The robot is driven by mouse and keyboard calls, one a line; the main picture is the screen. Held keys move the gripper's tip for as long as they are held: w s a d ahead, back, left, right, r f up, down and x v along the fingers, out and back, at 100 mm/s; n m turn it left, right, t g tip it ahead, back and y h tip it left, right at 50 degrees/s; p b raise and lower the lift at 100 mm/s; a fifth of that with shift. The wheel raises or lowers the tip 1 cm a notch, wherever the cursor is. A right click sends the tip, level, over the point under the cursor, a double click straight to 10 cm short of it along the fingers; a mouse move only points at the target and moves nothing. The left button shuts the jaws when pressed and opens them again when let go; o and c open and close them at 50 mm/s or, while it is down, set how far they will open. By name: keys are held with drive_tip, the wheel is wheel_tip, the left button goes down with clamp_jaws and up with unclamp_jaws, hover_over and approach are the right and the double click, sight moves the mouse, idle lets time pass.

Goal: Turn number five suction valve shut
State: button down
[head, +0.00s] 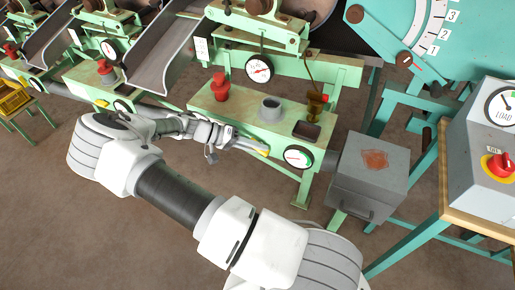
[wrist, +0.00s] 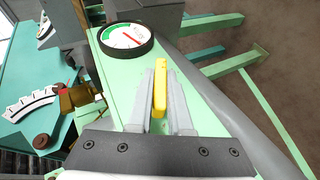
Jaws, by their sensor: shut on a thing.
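A yellow valve handle (wrist: 160,88) stands between the two grey fingers of my gripper (wrist: 161,105) in the wrist view. The handle's long side runs in line with the fingers. In the head view the handle (head: 263,151) shows as a small yellow piece on the front face of the light green machine, left of a round gauge (head: 298,157). My gripper (head: 253,146) reaches it from the left and is shut on it. The gauge (wrist: 126,38) lies just beyond the fingertips in the wrist view. I can read no number five on the valve. The valve body is hidden.
A grey box (head: 368,178) stands right of the machine, and a load panel (head: 490,150) with a red knob is further right. A red fitting (head: 221,88) and a brass fitting (head: 316,105) rise from the machine top. Another machine with a yellow handle (head: 102,103) stands left.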

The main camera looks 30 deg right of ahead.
drive_tip(key=shift+f+n+g+h+b, duration=0.3)
drive_tip(key=shift+n+g+h+b, duration=0.2)
drive_tip(key=shift+g+h+b, duration=0.55)
drive_tip(key=shift+r+n+g+h+b, duration=0.15)
drive_tip(key=shift+n+g+h+b, duration=0.3)
drive_tip(key=shift+h+b, duration=0.55)
drive_tip(key=shift+h, duration=0.25)
drive_tip(key=c, duration=0.8)
unclamp_jaws()
drive_tip(key=shift+c, duration=0.2)
drive_tip(key=b+v, duration=0.3)
drive_tip(key=v, duration=1.4)
drive_tip(key=shift+w+a, duration=0.15)
